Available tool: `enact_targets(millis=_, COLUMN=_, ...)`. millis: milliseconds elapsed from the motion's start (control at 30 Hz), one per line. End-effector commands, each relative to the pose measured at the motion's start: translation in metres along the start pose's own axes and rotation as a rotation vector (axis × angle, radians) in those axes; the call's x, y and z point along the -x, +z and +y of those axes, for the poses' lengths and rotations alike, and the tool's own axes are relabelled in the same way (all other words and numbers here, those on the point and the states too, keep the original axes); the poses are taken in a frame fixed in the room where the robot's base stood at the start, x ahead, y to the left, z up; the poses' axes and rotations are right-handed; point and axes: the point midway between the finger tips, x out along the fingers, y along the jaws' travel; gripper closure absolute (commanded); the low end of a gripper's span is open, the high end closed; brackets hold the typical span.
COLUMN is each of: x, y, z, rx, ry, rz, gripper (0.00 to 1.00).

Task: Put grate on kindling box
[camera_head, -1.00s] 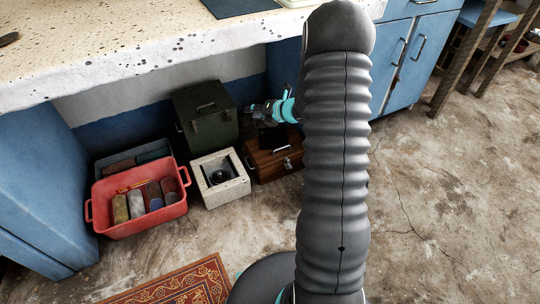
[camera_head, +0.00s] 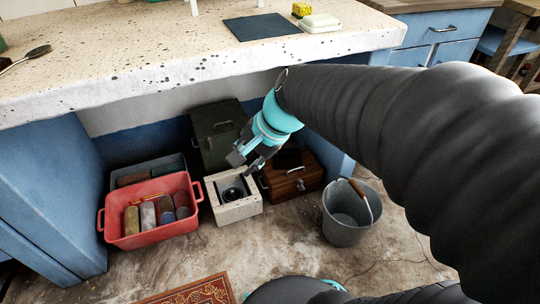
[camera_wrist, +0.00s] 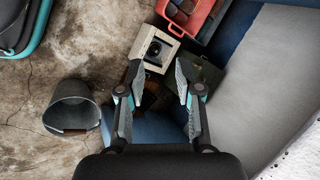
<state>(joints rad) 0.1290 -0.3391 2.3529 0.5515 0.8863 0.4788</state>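A brown wooden box (camera_head: 296,180) with a metal clasp, which I take for the kindling box, stands on the floor under the stone counter. A dark flat piece (camera_head: 288,158), perhaps the grate, lies on its top; its details are too dark to tell. My gripper (camera_head: 247,162) is open and empty above the gap between this box and a pale square block. In the wrist view my gripper (camera_wrist: 159,75) has its fingers wide apart, with nothing between them. There the wooden box (camera_wrist: 150,100) is dark and partly hidden behind the left finger.
The pale block (camera_head: 236,212) holds a dark round thing in its hollow. A red tub (camera_head: 150,238) with several jars stands left, a dark green box (camera_head: 214,120) behind. A grey bucket (camera_head: 345,230) stands right. The counter (camera_head: 150,50) overhangs them. The front floor is partly clear.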

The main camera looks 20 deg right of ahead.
Motion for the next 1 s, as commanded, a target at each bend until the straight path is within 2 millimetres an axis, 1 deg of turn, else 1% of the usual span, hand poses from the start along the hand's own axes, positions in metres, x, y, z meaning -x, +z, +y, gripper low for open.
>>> enact_targets(millis=33, x=0.011, y=0.009, z=0.009, rx=0.126, ry=0.02, rz=0.037, gripper=0.65)
enact_targets(millis=200, x=0.039, y=0.025, z=0.045, rx=0.536, ry=0.123, rz=0.155, gripper=0.65)
enact_targets(millis=300, x=0.053, y=0.029, z=0.061, rx=0.731, ry=0.184, rz=0.214, gripper=0.65)
enact_targets(millis=400, x=0.062, y=0.03, z=0.074, rx=0.872, ry=0.236, rz=0.257, gripper=0.65)
enact_targets(millis=500, x=0.068, y=0.03, z=0.081, rx=0.956, ry=0.27, rz=0.283, gripper=0.65)
enact_targets(millis=600, x=0.07, y=0.03, z=0.084, rx=0.992, ry=0.287, rz=0.293, gripper=0.65)
enact_targets(millis=1000, x=0.07, y=0.03, z=0.084, rx=0.994, ry=0.289, rz=0.294, gripper=0.65)
